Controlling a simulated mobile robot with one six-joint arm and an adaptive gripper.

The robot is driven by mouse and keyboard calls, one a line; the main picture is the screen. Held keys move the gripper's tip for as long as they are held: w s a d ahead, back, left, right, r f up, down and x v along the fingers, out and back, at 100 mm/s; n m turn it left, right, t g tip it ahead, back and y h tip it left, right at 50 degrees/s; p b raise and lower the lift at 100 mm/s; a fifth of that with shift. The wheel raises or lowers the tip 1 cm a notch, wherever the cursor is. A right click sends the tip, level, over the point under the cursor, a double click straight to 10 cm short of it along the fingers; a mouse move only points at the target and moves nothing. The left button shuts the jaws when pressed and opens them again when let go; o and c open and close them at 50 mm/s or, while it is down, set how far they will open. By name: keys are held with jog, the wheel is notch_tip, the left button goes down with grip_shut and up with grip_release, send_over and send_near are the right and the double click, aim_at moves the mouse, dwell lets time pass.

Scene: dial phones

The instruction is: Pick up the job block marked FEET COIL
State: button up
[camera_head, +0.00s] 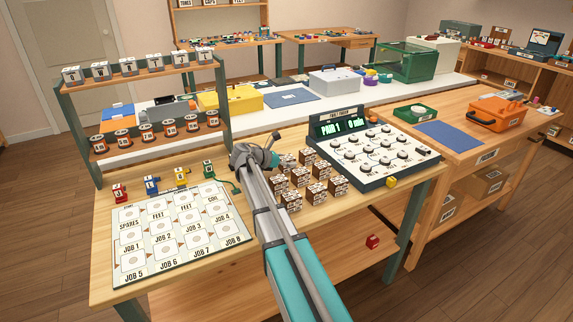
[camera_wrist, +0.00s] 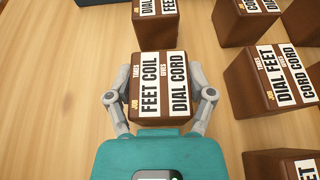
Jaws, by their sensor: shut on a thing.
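The brown job block marked FEET COIL (camera_wrist: 163,82) sits in the middle of the wrist view, with "GIVES DIAL CORD" also on its white top label. My gripper (camera_wrist: 160,100) has one grey finger on each side of it and is shut on it. I cannot tell whether the block is still on the wood or just above it. In the head view my arm reaches to the left edge of the group of brown job blocks (camera_head: 318,190); the fingers and the held block cannot be made out there.
Other job blocks stand close by: one marked DIAL FEET (camera_wrist: 275,80) on the right and one (camera_wrist: 157,22) beyond. A white job board (camera_head: 180,233) lies left on the bench. A dark green control panel (camera_head: 375,155) stands right. A two-tier rack (camera_head: 150,75) is behind.

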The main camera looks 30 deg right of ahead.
jog(key=shift+r, duration=0.2)
notch_tip(320, 180, up, 2)
jog(key=p, duration=0.2)
jog(key=shift+r+p, duration=0.1)
jog(key=shift+p, duration=0.2)
jog(key=s+r+p, duration=0.3)
jog(key=s, duration=0.1)
jog(key=s+a+r+p, duration=0.1)
jog(key=s+r+p, duration=0.3)
jog(key=s, duration=0.1)
jog(key=s+r+p, duration=0.3)
jog(key=s, duration=0.2)
jog(key=shift+a+r, duration=0.2)
jog(key=shift+a, duration=0.05)
